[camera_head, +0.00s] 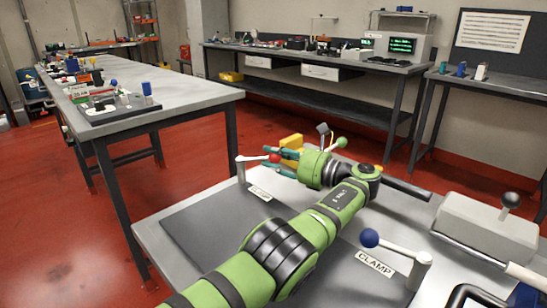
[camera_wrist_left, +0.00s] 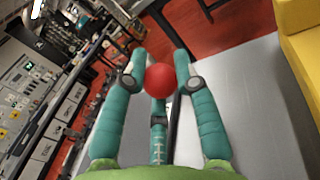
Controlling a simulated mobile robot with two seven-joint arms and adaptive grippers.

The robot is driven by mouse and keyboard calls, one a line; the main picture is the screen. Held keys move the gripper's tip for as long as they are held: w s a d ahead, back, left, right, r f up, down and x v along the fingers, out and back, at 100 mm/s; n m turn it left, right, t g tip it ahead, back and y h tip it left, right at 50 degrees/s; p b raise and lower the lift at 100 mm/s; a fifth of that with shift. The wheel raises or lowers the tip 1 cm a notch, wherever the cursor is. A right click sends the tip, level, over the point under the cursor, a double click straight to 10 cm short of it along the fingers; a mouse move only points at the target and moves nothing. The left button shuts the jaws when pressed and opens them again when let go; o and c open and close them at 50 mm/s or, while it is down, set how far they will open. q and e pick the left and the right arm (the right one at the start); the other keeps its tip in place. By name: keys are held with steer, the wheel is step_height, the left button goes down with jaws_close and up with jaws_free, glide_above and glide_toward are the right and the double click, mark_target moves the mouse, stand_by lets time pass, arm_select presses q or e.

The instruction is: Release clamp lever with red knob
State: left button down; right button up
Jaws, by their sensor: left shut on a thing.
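The red knob (camera_head: 274,158) sits on the end of a white clamp lever (camera_head: 251,157) at the far left of the near bench. The lever's white post stands by a small label plate (camera_head: 259,193). My left gripper (camera_head: 284,160) reaches across the bench to the red knob. In the left wrist view the red knob (camera_wrist_left: 160,79) sits between the teal fingers of my left gripper (camera_wrist_left: 161,84), which is shut on it. The lever behind the knob is mostly hidden there. My right gripper is not in view.
A blue-knobbed lever (camera_head: 369,238) with a CLAMP plate (camera_head: 375,262) stands nearer. A grey box (camera_head: 487,225) with a black knob is at right. A green-knobbed lever (camera_head: 341,142) and a yellow block (camera_head: 291,141) are near the gripper. A dark mat (camera_head: 215,232) lies beneath my arm.

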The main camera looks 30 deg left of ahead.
arm_select(q)
steer(key=shift+r, duration=0.2)
steer(key=c, duration=0.9)
jaws_free()
steer(key=shift+a, duration=0.1)
steer(key=shift+c, duration=0.2)
steer(key=shift+f, duration=0.1)
step_height(320, 180, up, 10)
steer(key=shift+r, duration=0.1)
